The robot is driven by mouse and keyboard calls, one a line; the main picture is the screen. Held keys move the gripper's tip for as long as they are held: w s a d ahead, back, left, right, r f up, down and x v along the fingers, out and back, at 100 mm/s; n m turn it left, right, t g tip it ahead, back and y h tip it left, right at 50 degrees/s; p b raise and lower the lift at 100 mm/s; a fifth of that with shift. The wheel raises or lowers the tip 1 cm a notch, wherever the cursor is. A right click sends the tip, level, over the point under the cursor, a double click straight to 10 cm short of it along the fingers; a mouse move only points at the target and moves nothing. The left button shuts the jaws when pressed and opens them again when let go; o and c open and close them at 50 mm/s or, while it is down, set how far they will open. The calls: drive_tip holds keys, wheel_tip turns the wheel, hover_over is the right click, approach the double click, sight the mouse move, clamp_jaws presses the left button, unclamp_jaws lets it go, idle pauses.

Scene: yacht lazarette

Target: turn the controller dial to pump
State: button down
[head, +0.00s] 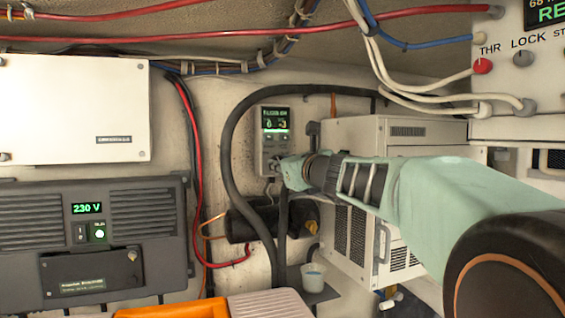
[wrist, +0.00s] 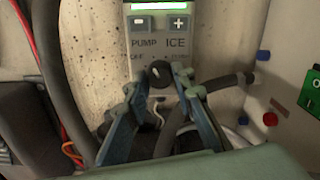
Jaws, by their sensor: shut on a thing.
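The controller (head: 275,122) is a grey wall unit with a lit green display, at the middle of the head view. In the wrist view its panel (wrist: 160,32) has minus and plus buttons and the labels PUMP, ICE and OFF; another label is partly hidden. Its dark round dial (wrist: 160,73) sits below the labels. My gripper (wrist: 164,92) reaches the dial from below, one finger on each side, and is shut on it. Which label the dial points at cannot be told. In the head view my gripper (head: 280,168) covers the controller's lower part.
A dark hose (head: 228,160) loops left of and above the controller. A white louvred cabinet (head: 365,135) stands close on the right. A black cylinder (head: 240,225) lies below, with a small cup (head: 313,275) near it. An inverter (head: 95,240) is at left.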

drive_tip(key=shift+m, duration=0.5)
drive_tip(key=c, duration=1.6)
unclamp_jaws()
drive_tip(key=shift+r, duration=5)
